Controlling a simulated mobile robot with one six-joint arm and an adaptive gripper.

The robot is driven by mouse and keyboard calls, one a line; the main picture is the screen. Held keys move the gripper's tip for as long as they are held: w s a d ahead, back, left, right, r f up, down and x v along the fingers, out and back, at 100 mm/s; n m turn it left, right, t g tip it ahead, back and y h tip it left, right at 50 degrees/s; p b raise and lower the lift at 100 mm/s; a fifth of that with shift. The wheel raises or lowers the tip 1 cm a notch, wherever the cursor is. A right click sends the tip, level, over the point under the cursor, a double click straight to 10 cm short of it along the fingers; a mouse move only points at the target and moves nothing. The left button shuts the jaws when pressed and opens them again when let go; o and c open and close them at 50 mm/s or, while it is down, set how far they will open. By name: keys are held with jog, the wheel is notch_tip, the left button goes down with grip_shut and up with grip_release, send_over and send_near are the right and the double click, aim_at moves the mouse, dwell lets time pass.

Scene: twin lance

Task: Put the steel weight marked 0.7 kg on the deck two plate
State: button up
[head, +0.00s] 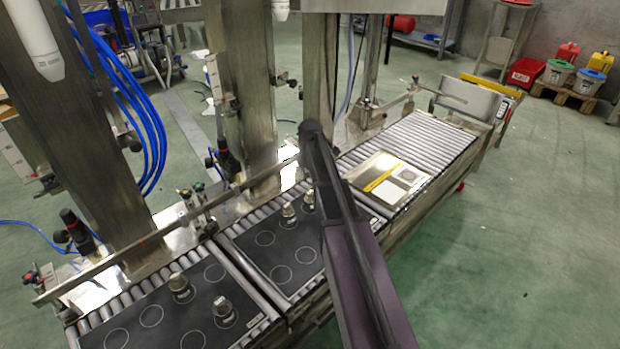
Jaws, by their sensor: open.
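Steel weights with knobs stand on two black mats with white circles. On the left mat (240,272), one weight (179,284) stands near the middle and another (222,308) stands nearer the front right. On the second mat (262,268), two weights (288,212) (308,203) stand close together near its back edge. Their markings are too small to read, so I cannot tell which is 0.7 kg. A flat plate (365,172) with a yellow strip and a printed label lies on the rollers to the right; I cannot tell which plate is deck two. My dark arm crosses the second mat's right side; my gripper is not visible.
Roller conveyor (425,140) runs under the mats and plate, with bare rollers at the far right. A steel rail (150,238) and upright columns (243,100) stand along the back side. Blue hoses hang at left. Green floor (500,260) is clear at right.

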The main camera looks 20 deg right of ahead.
jog(key=shift+r+p, duration=0.35)
jog(key=shift+r, duration=0.2)
jog(key=shift+a, duration=0.1)
dwell(0.3)
jog(key=s+a+m, duration=0.7)
jog(key=s+m, duration=0.2)
jog(key=s, duration=0.3)
jog(key=s+a+m, duration=0.8)
jog(key=s+m, duration=0.1)
jog(key=s, duration=0.2)
jog(key=shift+s+a, duration=0.3)
jog(key=shift+s, duration=0.05)
